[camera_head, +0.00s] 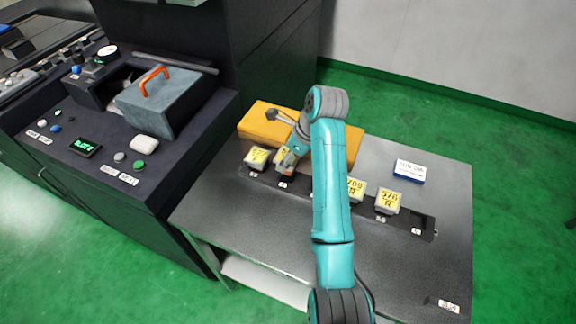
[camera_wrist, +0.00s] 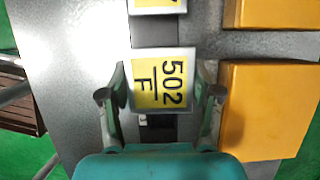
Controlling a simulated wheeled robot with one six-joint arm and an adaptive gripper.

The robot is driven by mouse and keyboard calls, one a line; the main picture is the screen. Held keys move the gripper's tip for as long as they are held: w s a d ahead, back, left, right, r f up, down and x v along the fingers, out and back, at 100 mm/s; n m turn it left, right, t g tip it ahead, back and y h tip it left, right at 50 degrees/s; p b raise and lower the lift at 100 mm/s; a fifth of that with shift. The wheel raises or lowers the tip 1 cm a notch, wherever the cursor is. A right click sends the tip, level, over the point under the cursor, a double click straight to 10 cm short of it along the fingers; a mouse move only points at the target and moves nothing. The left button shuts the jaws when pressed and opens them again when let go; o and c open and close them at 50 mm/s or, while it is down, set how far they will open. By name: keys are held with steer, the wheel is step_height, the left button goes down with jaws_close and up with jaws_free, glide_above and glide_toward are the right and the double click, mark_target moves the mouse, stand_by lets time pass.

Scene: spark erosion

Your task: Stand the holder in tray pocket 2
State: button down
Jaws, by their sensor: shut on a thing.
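My gripper (camera_head: 287,160) is at the left part of the dark tray (camera_head: 403,221), above or at its second place from the left. In the wrist view my gripper (camera_wrist: 162,100) has a finger on each side of a pale holder (camera_wrist: 160,80) and is shut on it. The holder has a yellow label reading 502 F. A dark pocket strip (camera_wrist: 160,133) shows beside it. I cannot tell whether the holder's foot is seated or just above the pocket. A neighbouring holder (camera_head: 257,157) stands to its left.
More labelled holders stand in the tray on the right, one reading 578 R (camera_head: 388,201). The rightmost pocket (camera_head: 423,221) looks empty. A small blue and white box (camera_head: 409,171) lies at the back right. The table front (camera_head: 260,225) is clear.

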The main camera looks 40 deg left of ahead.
steer(key=shift+f, duration=1.9)
steer(key=shift+f, duration=0.15)
steer(key=shift+c, duration=1.2)
jaws_free()
